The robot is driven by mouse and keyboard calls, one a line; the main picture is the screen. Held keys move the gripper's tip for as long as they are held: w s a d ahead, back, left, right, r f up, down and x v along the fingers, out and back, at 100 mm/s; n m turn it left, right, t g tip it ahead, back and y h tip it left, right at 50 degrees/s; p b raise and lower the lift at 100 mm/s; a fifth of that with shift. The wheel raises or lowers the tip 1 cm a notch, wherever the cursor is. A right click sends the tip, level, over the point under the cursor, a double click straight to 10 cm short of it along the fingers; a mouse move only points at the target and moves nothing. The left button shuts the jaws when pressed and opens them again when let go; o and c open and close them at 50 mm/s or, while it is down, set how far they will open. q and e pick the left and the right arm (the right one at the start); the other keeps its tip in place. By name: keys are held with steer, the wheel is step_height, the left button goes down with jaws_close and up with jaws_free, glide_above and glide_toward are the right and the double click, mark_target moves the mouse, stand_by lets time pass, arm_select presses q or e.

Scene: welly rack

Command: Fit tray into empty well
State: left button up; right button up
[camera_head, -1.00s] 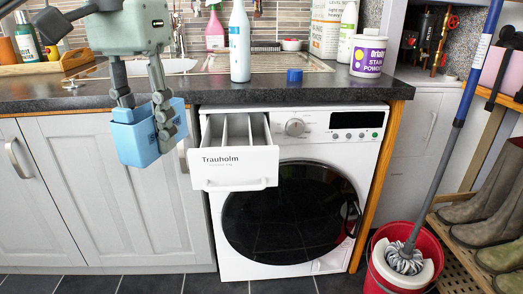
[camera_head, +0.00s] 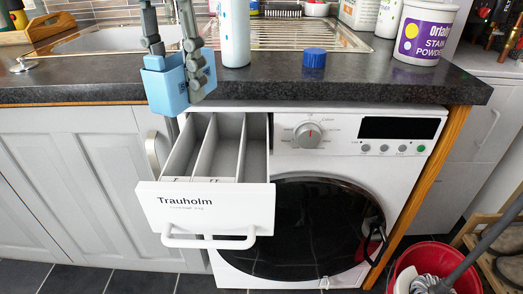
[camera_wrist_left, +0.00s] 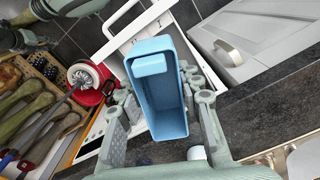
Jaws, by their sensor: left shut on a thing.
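My left gripper (camera_head: 179,78) is shut on a blue, open-topped tray (camera_head: 160,94) and holds it in the air. In the head view the tray appears just above the back left of the open white drawer (camera_head: 205,205), overlapping the worktop edge. The drawer, marked Trauholm, has long wells split by dividers, and they look empty. In the left wrist view the tray (camera_wrist_left: 152,63) sits between my fingers with its hollow facing the camera. It hides part of the drawer (camera_wrist_left: 125,38) there. My right gripper cannot be made out.
The dark worktop (camera_head: 300,90) overhangs behind the drawer. A white bottle (camera_head: 235,35), a blue cap (camera_head: 314,57) and a stain powder tub (camera_head: 424,32) stand on it. The washing machine door (camera_head: 320,230) is below. A red bucket (camera_head: 432,252) with a mop stands at right.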

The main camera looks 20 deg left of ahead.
arm_select(q)
steer(key=shift+w+d+f+b, duration=0.5)
steer(key=shift+w+d+f, duration=0.5)
steer(key=shift+w+f, duration=0.05)
steer(key=w+d+f, duration=0.1)
steer(key=w, duration=0.1)
steer(key=w+d+f+b, duration=0.1)
steer(key=w+d+f, duration=0.1)
steer(key=shift+w+d+f, duration=0.15)
steer(key=shift+w+d, duration=0.05)
steer(key=shift+d, duration=0.05)
step_height(320, 180, down, 5)
steer(key=w+d, duration=0.1)
steer(key=w, duration=0.1)
steer(key=shift+w+d+f, duration=0.15)
steer(key=shift+d+f, duration=0.05)
steer(key=shift+d, duration=0.1)
arm_select(e)
steer(key=w+a+r+t, duration=0.1)
steer(key=w+a+r+t+y, duration=0.1)
steer(key=w+a+r, duration=0.1)
steer(key=shift+w+a+r+n+t, duration=0.1)
steer(key=shift+w+a+n+t, duration=0.1)
steer(key=shift+w+n+t, duration=0.1)
